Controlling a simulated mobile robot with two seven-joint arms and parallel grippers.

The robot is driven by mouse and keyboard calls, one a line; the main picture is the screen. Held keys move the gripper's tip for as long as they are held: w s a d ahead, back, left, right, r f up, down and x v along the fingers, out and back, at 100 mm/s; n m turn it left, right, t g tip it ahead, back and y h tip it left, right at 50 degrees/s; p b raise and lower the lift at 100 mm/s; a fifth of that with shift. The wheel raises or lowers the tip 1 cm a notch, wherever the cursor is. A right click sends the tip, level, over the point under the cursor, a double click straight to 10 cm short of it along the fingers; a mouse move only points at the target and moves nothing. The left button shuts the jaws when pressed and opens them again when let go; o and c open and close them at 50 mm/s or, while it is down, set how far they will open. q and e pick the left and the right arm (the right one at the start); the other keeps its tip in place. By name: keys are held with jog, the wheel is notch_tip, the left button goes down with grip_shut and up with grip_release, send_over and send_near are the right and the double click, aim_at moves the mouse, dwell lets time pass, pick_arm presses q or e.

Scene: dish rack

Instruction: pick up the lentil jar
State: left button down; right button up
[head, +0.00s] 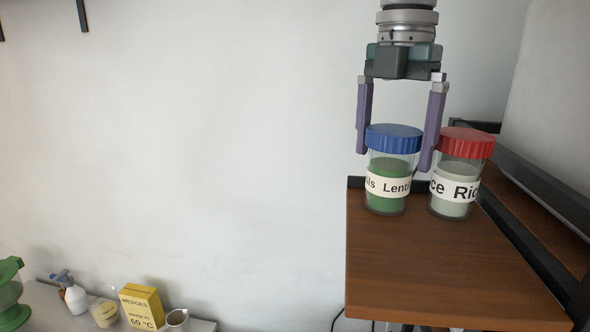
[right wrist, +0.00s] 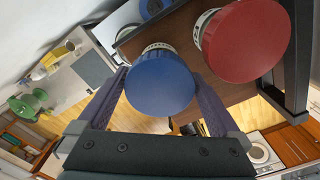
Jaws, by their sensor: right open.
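The lentil jar (head: 388,190) has a blue lid, green contents and a label reading "Lenti". It stands upright on the brown wooden shelf (head: 440,270), near its left side. My right gripper (head: 391,160) points down over the jar, open, with one purple finger at the left of the blue lid and the other at its right. In the right wrist view the blue lid (right wrist: 160,82) lies between the fingers, towards their tips. Whether the fingers touch the lid cannot be told. My left gripper is not in view.
A rice jar (head: 455,195) with a red lid stands close at the right of the lentil jar, near the right finger. A dark frame (head: 535,180) edges the shelf. A counter at lower left holds a yellow box (head: 142,307) and a spray bottle (head: 74,297).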

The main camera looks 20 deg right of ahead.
aim_at(388, 178)
notch_tip(388, 178, down, 6)
jog(key=b, duration=0.3)
jog(key=shift+r, duration=0.3)
jog(key=shift+c, duration=0.2)
jog(key=shift+c, duration=0.7)
jog(key=c, duration=1.3)
